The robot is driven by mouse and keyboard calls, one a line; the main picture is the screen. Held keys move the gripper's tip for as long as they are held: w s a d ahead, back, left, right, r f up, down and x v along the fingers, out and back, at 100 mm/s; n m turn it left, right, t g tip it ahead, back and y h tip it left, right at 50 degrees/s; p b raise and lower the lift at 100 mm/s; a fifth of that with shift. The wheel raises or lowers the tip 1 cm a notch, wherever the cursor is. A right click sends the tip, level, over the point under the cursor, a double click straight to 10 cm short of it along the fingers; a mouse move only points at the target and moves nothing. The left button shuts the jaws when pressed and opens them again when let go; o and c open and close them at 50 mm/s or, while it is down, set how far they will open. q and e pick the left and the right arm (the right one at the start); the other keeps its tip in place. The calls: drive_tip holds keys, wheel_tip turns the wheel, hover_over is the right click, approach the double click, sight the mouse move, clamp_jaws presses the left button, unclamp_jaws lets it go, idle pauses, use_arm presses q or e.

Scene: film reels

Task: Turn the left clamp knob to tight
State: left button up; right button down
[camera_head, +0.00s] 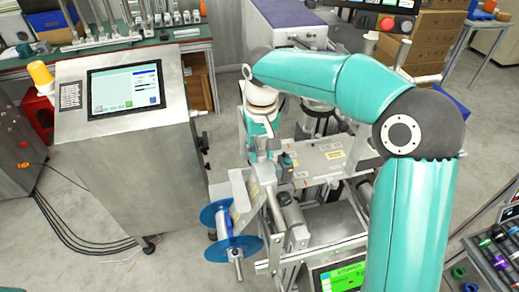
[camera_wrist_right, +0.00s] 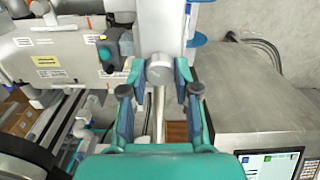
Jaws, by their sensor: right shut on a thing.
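My right gripper (camera_head: 262,150) reaches down from above onto the machine. In the right wrist view its teal fingers (camera_wrist_right: 160,76) are shut on a light grey knob (camera_wrist_right: 159,68), with one finger on each side of it. I take this to be the left clamp knob. In the head view the gripper mostly hides this knob. A dark and teal part (camera_head: 287,162) sits just to the right of the gripper, and it also shows in the right wrist view (camera_wrist_right: 117,46). No pointer or tightness mark on the held knob can be read. My left gripper is not in view.
A blue-flanged reel (camera_head: 234,248) sits on the machine's front left, below the gripper. A steel cabinet with a touchscreen (camera_head: 126,89) stands to the left. The machine's grey deck (camera_head: 318,160) lies right of the gripper. A green screen (camera_head: 343,277) is at the bottom.

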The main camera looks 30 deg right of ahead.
sight(261, 152)
idle(0.3)
drive_tip(key=c, duration=0.8)
unclamp_jaws()
drive_tip(key=shift+c, duration=0.2)
wheel_tip(261, 152, up, 12)
drive_tip(key=shift+f, duration=0.1)
